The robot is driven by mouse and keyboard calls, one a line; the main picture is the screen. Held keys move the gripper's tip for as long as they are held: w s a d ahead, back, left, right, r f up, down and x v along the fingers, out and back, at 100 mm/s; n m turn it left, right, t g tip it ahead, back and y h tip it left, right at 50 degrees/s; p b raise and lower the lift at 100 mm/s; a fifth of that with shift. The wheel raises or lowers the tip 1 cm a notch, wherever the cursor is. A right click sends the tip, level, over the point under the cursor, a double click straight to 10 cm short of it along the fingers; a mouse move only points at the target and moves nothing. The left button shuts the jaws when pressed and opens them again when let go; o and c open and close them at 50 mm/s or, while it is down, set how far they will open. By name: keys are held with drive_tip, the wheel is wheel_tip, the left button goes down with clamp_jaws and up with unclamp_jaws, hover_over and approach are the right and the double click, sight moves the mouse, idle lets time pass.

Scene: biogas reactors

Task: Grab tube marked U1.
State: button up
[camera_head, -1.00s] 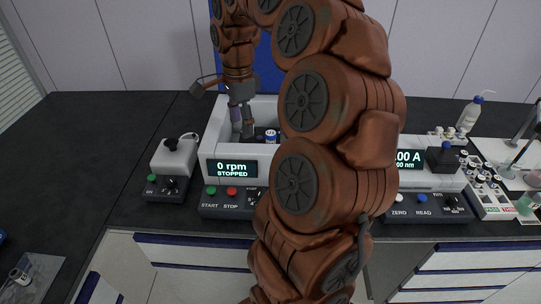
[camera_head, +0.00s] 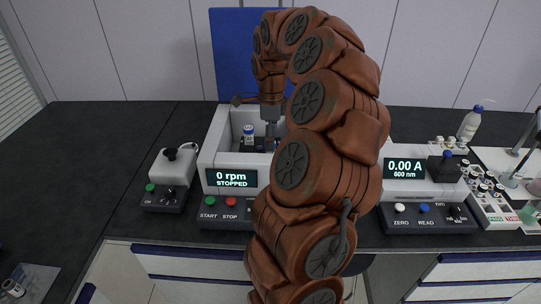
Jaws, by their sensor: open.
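A tube (camera_head: 249,132) with a white top and a blue label stands inside the open white centrifuge (camera_head: 210,150), at the left of its chamber. Its marking is too small to read, so I cannot tell whether it is U1. My gripper (camera_head: 270,143) points down into the chamber, just right of this tube and apart from it. Its fingers are small and dark here, and I see nothing held between them. My arm hides the right part of the chamber and anything standing there.
The centrifuge display (camera_head: 231,178) reads 0 rpm, stopped. Its raised blue lid (camera_head: 232,55) stands behind my gripper. A vortex mixer (camera_head: 169,175) is at the left, a photometer (camera_head: 406,169) at the right. A rack (camera_head: 490,205) of vials stands further right.

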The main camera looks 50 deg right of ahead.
drive_tip(key=shift+w+f+p, duration=0.1)
drive_tip(key=shift+f+p, duration=0.35)
drive_tip(key=shift+f, duration=1.35)
clamp_jaws()
drive_tip(key=shift+r, duration=0.1)
